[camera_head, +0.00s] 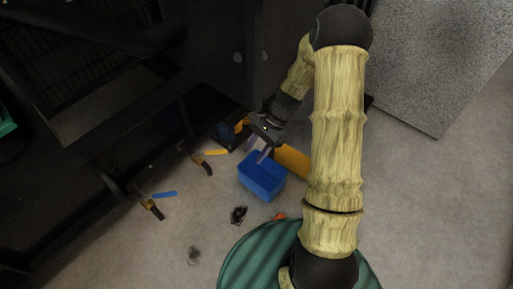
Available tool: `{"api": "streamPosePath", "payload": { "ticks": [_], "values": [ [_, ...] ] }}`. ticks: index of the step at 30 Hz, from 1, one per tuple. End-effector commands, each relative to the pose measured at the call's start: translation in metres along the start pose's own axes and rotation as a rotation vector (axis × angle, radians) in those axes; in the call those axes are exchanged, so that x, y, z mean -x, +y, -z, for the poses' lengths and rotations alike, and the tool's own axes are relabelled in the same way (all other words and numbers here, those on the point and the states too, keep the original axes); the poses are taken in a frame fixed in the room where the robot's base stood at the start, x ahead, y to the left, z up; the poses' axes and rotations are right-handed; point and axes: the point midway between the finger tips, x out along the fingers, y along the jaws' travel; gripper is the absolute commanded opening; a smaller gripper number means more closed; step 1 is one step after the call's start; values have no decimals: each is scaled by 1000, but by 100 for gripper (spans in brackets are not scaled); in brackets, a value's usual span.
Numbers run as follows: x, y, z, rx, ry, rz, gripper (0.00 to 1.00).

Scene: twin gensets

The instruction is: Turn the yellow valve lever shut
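The yellow valve lever (217,152) sticks out to the right from a brass-coloured valve on a dark pipe, left of the picture's middle and low by the dark machine. A second valve with a blue lever (164,194) is lower left of it. My gripper (257,150) hangs to the right of the yellow lever, apart from it, above the far edge of the blue bin. Its two fingertips show small and dim, with a gap between them. I see nothing held between them.
A small blue and yellow item (232,132) is near the machine. Dark patches (238,215) mark the floor. A grey speckled block (435,60) is at right. The right floor is clear.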

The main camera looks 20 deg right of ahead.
Motion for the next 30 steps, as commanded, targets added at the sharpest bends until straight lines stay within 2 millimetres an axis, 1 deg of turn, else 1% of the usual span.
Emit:
{"api": "streamPosePath", "payload": {
  "ticks": [3,11,15,17,20,23,30],
  "values": [
    [3,2,-3,25,19,-8,39],
    [3,2,-3,26,21,-8,39],
    [5,2,-8,46,34,-15,11],
    [9,4,-13,72,54,-24,0],
    [22,11,-25,153,118,-46,0],
    [40,22,-42,275,211,-80,0],
    [90,53,-89,635,456,-169,0]
  ]
}}
